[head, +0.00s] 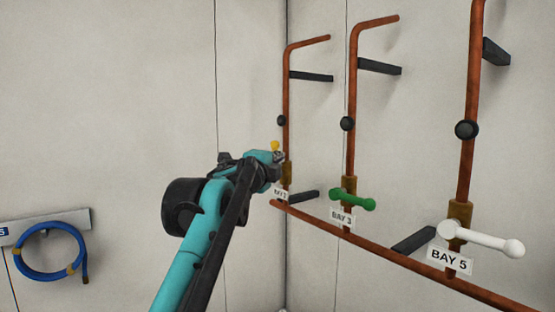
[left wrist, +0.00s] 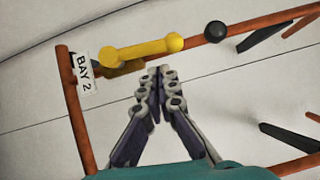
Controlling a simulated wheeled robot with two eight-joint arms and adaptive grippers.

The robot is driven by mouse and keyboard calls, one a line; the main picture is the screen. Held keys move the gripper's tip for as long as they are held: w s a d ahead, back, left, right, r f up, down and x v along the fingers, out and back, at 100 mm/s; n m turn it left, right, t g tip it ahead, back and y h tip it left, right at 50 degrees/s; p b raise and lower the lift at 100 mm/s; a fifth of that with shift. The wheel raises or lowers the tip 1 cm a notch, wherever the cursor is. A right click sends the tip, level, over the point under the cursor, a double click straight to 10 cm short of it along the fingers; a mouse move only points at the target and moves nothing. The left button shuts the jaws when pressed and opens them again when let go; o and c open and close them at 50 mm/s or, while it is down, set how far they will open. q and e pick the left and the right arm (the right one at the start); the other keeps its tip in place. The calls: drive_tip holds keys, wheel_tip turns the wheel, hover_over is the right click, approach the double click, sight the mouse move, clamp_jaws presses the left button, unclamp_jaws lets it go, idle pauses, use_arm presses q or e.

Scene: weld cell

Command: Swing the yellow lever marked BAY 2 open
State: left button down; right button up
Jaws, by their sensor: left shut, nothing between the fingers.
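The yellow lever (left wrist: 142,49) shows in the left wrist view, with a round knob at each end, beside the white BAY 2 tag (left wrist: 83,72). Its handle runs roughly along the copper riser pipe in that view. In the head view only a small yellow end (head: 275,146) shows above my gripper; the rest is hidden. My left gripper (head: 279,156) is shut and empty. In the left wrist view its fingertips (left wrist: 158,72) meet just below the lever's handle; I cannot tell whether they touch it. My right gripper is not in view.
A green lever (head: 352,200) marked BAY 3 and a white lever (head: 480,239) marked BAY 5 are on neighbouring risers. A copper pipe (head: 400,263) runs along below. Dark brackets (head: 378,67) stick out. A blue hose (head: 50,277) hangs at left.

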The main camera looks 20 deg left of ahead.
use_arm(q)
drive_tip(key=shift+w+a, duration=0.6)
drive_tip(key=shift+a, duration=0.1)
drive_tip(key=shift+d, duration=0.15)
drive_tip(key=shift+r, duration=0.1)
drive_tip(key=shift+w+a+r+p, duration=0.25)
drive_tip(key=shift+w+a+p, duration=0.1)
drive_tip(key=shift+a+p, duration=0.4)
drive_tip(key=shift+d, duration=0.1)
